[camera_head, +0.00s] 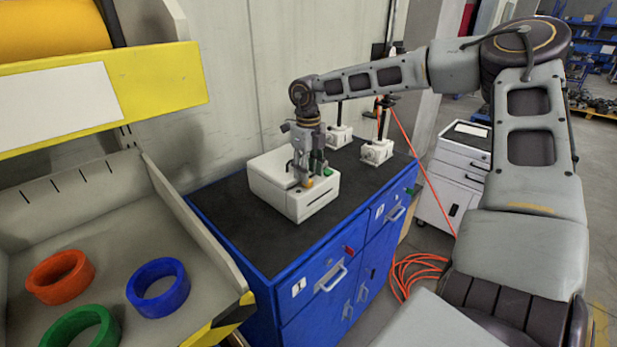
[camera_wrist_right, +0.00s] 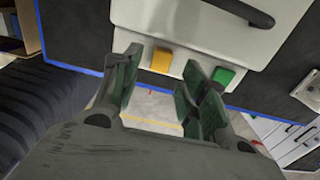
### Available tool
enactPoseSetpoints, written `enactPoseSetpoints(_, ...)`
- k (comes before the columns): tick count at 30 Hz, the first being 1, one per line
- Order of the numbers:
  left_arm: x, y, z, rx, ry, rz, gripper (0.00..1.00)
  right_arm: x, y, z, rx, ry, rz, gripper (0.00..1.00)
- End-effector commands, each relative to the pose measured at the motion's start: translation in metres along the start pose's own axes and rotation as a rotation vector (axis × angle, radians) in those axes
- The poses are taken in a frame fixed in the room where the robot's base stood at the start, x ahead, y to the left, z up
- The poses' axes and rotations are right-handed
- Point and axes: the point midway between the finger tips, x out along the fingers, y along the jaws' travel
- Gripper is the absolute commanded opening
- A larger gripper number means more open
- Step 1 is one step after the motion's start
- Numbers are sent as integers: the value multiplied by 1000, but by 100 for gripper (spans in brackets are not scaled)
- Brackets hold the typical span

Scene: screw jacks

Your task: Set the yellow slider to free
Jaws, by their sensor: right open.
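The yellow slider (camera_wrist_right: 161,60) is a small block on the edge of a white box (camera_wrist_right: 190,28). In the right wrist view it shows between the tips of my right gripper (camera_wrist_right: 163,75), a little beyond them. The fingers are open, and I cannot tell whether one touches the slider. In the head view the right gripper (camera_head: 305,172) points down over the front of the white box (camera_head: 312,205), with the yellow slider (camera_head: 309,184) just below it. No markings for the slider's positions are readable. My left gripper is out of view.
A green block (camera_wrist_right: 224,76) is beside the yellow slider, close to the right-hand fingers. The box stands on a blue cabinet (camera_head: 340,255) with a dark top. Two white screw jacks (camera_head: 376,152) stand farther back. A bin with colored rings (camera_head: 60,276) is at left.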

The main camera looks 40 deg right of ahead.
Motion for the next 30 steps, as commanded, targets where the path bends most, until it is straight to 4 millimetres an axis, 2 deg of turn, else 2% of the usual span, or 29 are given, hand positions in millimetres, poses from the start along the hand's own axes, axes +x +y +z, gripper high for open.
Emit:
enactPoseSetpoints(9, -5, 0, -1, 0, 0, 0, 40, 27, 0, 0, 0, 1, 0, 43)
enactPoseSetpoints(21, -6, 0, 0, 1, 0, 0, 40, 31, 0, 0, 0, -1, 0, 43)
enactPoseSetpoints(30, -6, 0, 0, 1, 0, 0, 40, 30, 0, 0, 0, -1, 0, 6)
